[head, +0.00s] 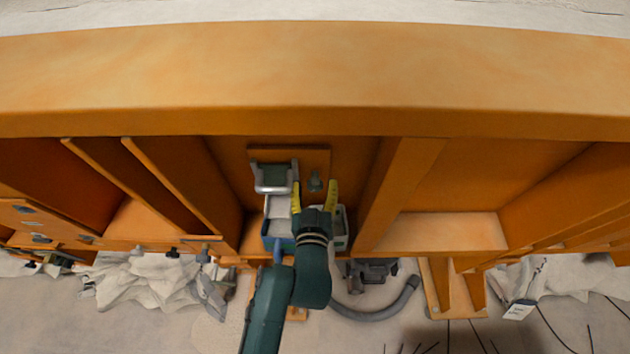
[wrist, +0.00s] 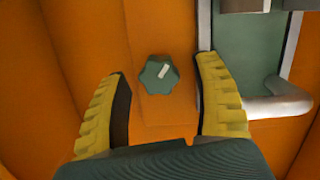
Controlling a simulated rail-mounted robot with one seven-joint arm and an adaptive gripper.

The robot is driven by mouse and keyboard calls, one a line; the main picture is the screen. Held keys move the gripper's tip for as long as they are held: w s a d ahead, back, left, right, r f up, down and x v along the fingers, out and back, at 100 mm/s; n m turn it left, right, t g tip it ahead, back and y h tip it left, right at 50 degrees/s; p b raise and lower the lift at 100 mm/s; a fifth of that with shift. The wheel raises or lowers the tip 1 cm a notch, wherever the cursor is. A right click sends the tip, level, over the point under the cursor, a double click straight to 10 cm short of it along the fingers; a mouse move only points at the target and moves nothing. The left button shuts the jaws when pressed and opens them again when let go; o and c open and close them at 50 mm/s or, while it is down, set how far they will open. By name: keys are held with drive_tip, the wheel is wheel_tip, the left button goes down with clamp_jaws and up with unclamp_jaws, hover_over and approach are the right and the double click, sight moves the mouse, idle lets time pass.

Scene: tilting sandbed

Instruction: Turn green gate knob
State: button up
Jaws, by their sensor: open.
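The green gate knob (wrist: 158,74) is a dark green lobed knob with a pale pointer mark, on an orange panel. In the wrist view it sits between and beyond the two yellow fingers of my gripper (wrist: 160,88), apart from both, nearer the right one. The fingers are open and empty. In the head view the knob (head: 316,182) shows as a small grey-green piece between the yellow fingertips of my gripper (head: 314,190). To its left is a gate with a grey metal frame (head: 273,177); part of its green panel (wrist: 245,60) shows at the wrist view's right.
A grey bin (head: 341,233) stands below the knob, partly hidden by my arm. A pale bar (wrist: 280,107) juts out right of the right finger. Orange wooden uprights (head: 402,190) flank the bay, and a thick orange beam (head: 315,80) runs above.

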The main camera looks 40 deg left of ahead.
drive_tip(key=shift+w+a, duration=0.5)
drive_tip(key=shift+w, duration=0.05)
drive_tip(key=c, duration=1.2)
drive_tip(key=shift+f, duration=0.1)
clamp_jaws()
